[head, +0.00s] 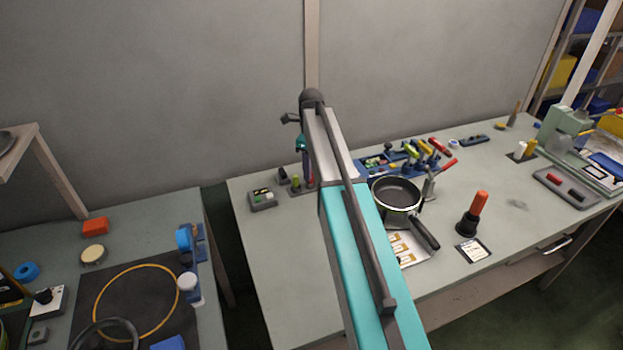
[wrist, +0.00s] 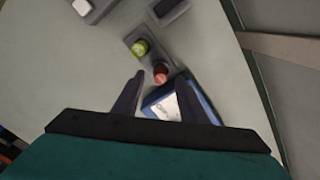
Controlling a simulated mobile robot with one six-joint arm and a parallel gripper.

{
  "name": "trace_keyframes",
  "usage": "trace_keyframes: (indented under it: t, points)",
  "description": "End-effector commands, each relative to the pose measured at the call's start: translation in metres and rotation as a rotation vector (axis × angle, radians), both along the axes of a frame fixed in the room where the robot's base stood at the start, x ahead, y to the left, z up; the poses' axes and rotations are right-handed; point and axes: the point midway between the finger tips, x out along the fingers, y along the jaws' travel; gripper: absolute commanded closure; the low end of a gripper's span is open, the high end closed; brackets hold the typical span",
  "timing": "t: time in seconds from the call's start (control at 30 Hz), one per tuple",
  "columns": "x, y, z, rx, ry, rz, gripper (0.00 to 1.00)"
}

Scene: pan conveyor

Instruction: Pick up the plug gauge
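A small grey block (wrist: 150,58) holds a green-topped peg (wrist: 140,47) and a red-topped peg (wrist: 160,72), both upright; one or both may be the plug gauge, but I cannot tell which. In the head view the green peg (head: 296,183) and the red peg (head: 310,181) stand near the bench's back left, partly behind my arm. My gripper (wrist: 160,80) is open and empty above the bench, its fingers pointing at the block. The red peg lies near the gap between the fingertips in the picture. The fingertips are hidden in the head view.
A blue-framed box with a white label (wrist: 165,106) shows between the fingers. A grey button box (head: 262,200) stands left of the block. A pan (head: 397,195), a red-handled tool (head: 472,212) and a blue rack lie to the right. The bench's front left is clear.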

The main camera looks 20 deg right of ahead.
Motion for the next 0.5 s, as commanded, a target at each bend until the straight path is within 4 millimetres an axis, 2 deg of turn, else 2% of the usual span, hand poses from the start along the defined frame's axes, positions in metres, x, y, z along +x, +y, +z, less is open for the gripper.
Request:
trace_keyframes:
  t: [0.3, 0.5]
  points:
    - [0.001, 0.001, -0.028, 0.000, 0.001, 0.001, 0.61]
    - [0.001, 0.001, -0.032, -0.001, -0.001, 0.001, 0.61]
